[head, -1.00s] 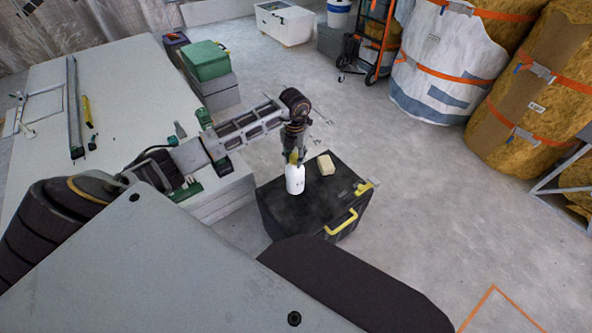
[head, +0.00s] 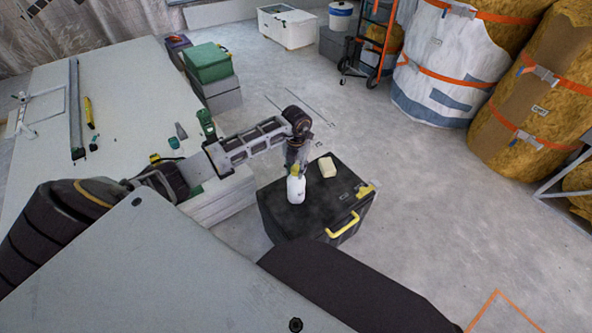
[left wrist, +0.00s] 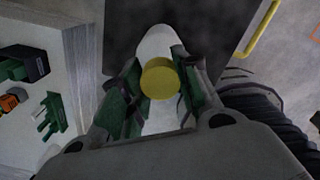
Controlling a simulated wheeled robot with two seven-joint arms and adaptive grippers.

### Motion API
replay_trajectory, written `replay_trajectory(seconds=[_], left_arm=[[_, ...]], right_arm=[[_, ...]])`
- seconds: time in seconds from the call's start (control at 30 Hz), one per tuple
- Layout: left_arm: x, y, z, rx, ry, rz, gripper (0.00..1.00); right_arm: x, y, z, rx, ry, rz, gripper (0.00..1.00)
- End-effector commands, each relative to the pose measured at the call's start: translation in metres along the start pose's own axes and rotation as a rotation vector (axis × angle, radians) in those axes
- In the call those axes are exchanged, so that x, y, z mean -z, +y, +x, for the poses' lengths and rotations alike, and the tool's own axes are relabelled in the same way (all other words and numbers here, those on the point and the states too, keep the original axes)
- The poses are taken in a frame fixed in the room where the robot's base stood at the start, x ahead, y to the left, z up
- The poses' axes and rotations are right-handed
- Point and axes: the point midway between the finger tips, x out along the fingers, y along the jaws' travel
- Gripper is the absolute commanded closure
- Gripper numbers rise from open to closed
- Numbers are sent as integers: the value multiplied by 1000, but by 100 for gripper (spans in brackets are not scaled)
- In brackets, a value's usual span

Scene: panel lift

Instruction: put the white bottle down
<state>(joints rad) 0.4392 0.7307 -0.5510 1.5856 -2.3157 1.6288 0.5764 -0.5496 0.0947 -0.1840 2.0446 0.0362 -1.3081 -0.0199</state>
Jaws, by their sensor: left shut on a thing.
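The white bottle (head: 296,190) is upright at the black toolbox (head: 330,215), over the left part of its lid. Its base looks at or very close to the lid; I cannot tell whether it touches. My left gripper (head: 296,170) comes down from above and is shut on the bottle near its yellow cap. In the left wrist view the yellow cap (left wrist: 160,78) sits between the green-padded fingers of the gripper (left wrist: 158,95), with the white bottle body (left wrist: 157,42) below it. My right gripper is not in view.
A cream block (head: 327,167) lies on the lid, right of the bottle. The toolbox has a yellow handle (head: 343,226) at its front. A pale stack of panels (head: 222,195) stands to the left. Open floor lies to the right.

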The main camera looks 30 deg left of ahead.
Motion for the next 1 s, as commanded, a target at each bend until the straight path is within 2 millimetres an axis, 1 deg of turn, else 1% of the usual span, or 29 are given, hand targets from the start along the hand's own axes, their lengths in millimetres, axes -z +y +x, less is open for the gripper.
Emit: replay_trajectory(seconds=[0.23,0.5,0.53,0.67,1.0], left_arm=[[-1,0,2,0,-2,0,100],[-1,0,5,0,-2,0,100],[0,0,5,0,0,0,65],[0,0,5,0,0,0,48],[0,0,5,0,0,0,47]], right_arm=[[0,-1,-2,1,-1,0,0],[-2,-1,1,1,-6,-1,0],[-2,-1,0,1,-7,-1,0],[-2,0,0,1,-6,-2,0],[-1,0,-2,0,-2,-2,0]])
